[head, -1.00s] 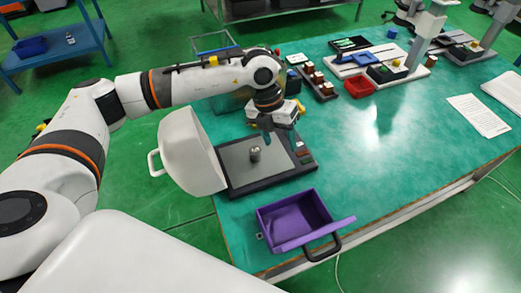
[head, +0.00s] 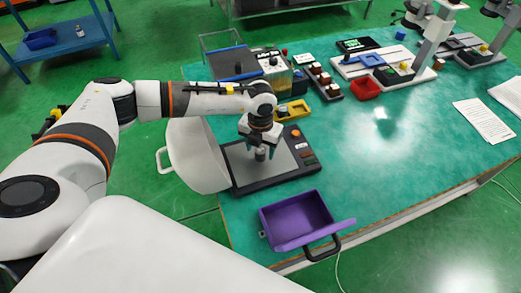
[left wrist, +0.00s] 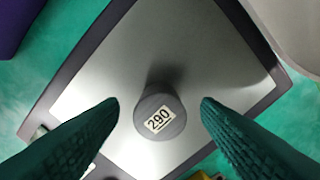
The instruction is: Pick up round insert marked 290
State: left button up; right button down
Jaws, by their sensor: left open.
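The round insert marked 290 (left wrist: 160,118) is a small grey cylinder with a white label on top. It stands upright on the grey plate (left wrist: 110,75) of a dark-framed device. In the head view the insert (head: 260,154) shows just under my left gripper (head: 261,150). In the left wrist view the two dark green fingers of my left gripper (left wrist: 160,107) are spread wide, one on each side of the insert, with a gap on both sides. The gripper is open and empty. My right gripper is not in view.
A raised white cover (head: 197,155) stands at the left of the plate. A purple bin (head: 296,221) with a black handle is in front. A yellow tray (head: 293,111) lies just behind the plate, near a clear tank. The table to the right is mostly clear.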

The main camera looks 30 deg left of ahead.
pick_arm(q)
jog(key=shift+w+f, duration=0.1)
jog(key=shift+f, duration=0.8)
jog(key=shift+c, duration=0.6)
jog(key=c, duration=0.9)
jog(key=shift+r, duration=0.1)
grip_shut()
jog(key=shift+r, duration=0.1)
